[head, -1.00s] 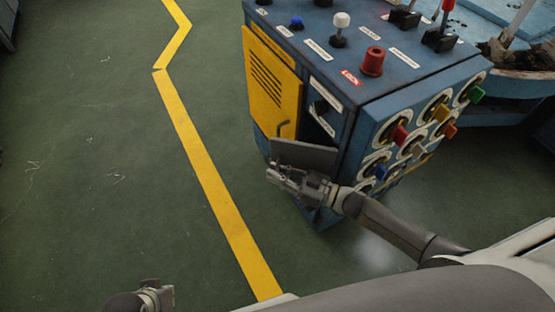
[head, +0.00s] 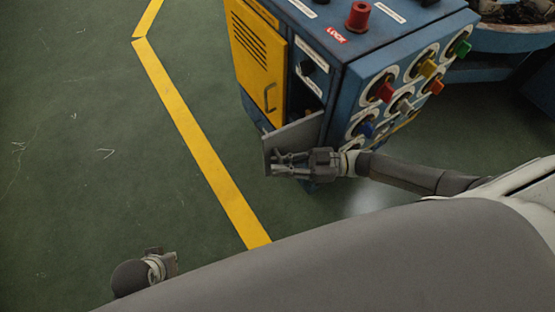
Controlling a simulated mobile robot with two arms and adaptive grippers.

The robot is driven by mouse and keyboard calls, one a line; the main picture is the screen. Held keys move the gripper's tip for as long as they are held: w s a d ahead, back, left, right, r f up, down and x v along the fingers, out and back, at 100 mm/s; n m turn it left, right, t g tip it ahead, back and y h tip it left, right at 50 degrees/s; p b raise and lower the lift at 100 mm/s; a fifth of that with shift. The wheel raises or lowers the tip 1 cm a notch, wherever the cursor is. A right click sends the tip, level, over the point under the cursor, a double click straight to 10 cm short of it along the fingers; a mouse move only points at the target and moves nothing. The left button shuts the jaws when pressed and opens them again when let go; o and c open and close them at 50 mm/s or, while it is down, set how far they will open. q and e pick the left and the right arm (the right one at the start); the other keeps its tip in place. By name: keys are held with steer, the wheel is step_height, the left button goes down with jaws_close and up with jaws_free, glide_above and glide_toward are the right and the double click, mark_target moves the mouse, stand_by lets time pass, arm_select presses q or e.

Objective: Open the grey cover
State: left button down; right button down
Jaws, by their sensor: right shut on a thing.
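The grey cover (head: 298,132) is a flat panel low on the near-left face of the blue machine cabinet. It stands swung out from the cabinet, with a dark opening showing above and behind it. My right gripper (head: 283,163) is at the outer, lower part of the cover and shut on it; the exact contact is small and partly hidden by the fingers. My left arm's end (head: 146,272) shows at the bottom left, far from the cover, and its fingers cannot be made out.
The blue cabinet (head: 385,45) carries a yellow vented door (head: 258,60) left of the cover, a red knob (head: 358,16) on top and several coloured knobs on its right face. Green floor with a yellow line (head: 190,130) lies clear to the left.

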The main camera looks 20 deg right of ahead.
steer(key=shift+s+d, duration=0.1)
stand_by(0.4)
steer(key=c, duration=1.8)
jaws_free()
steer(key=v, duration=1.2)
